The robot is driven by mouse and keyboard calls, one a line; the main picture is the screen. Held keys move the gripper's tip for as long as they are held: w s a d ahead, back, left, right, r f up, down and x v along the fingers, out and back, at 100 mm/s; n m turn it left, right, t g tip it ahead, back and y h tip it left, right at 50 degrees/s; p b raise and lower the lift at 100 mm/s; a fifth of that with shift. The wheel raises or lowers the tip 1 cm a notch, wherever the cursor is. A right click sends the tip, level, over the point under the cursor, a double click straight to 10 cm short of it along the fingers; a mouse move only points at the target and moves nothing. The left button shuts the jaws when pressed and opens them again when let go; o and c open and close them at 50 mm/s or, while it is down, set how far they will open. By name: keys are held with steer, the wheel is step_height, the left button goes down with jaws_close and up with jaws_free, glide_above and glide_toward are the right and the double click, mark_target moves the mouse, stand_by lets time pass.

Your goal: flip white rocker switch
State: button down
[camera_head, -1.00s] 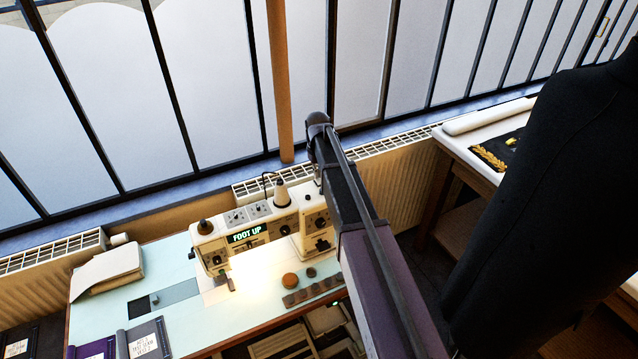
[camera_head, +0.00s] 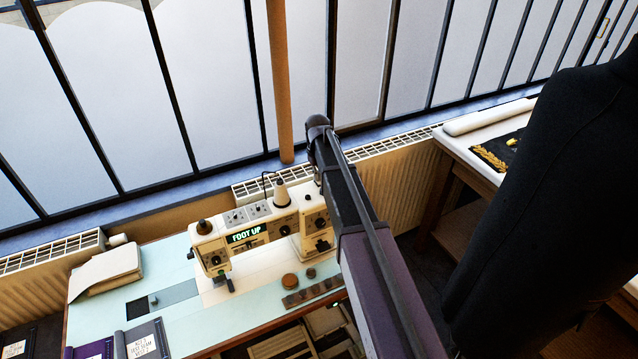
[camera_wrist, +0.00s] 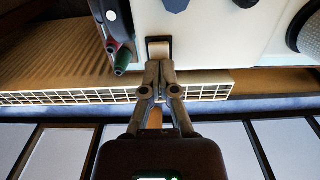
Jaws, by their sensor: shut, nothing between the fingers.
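The cream sewing machine (camera_head: 268,236) stands on the pale blue table in the head view, its display reading "FOOT UP". Its body fills the upper right of the wrist view (camera_wrist: 225,35), seen upside down. A small pale rocker switch (camera_wrist: 158,50) in a dark frame sits at the machine's edge in the wrist view. My gripper (camera_wrist: 158,68) is shut and empty, its tips right at the switch; I cannot tell whether they touch it. In the head view my arm hides the gripper and the switch.
A thread cone (camera_head: 281,194) stands on the machine. A dark and red part with a green tip (camera_wrist: 119,45) is close left of my gripper. A radiator (camera_head: 400,190) runs behind the table. A dark coat (camera_head: 550,190) fills the right.

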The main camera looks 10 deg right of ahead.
steer(key=shift+r+p, duration=3.5)
steer(key=shift+p, duration=0.05)
steer(key=s+f+m+b, duration=0.1)
steer(key=s+f+b, duration=0.3)
steer(key=s, duration=0.9)
steer(key=s+f+m+b, duration=0.2)
steer(key=s+f+b, duration=0.2)
steer(key=s, duration=1)
steer(key=shift+d, duration=0.3)
step_height(320, 180, up, 15)
steer(key=n+p, duration=1.5)
steer(key=n, duration=0.6)
glide_above(319, 184)
steer(key=shift+r, duration=0.1)
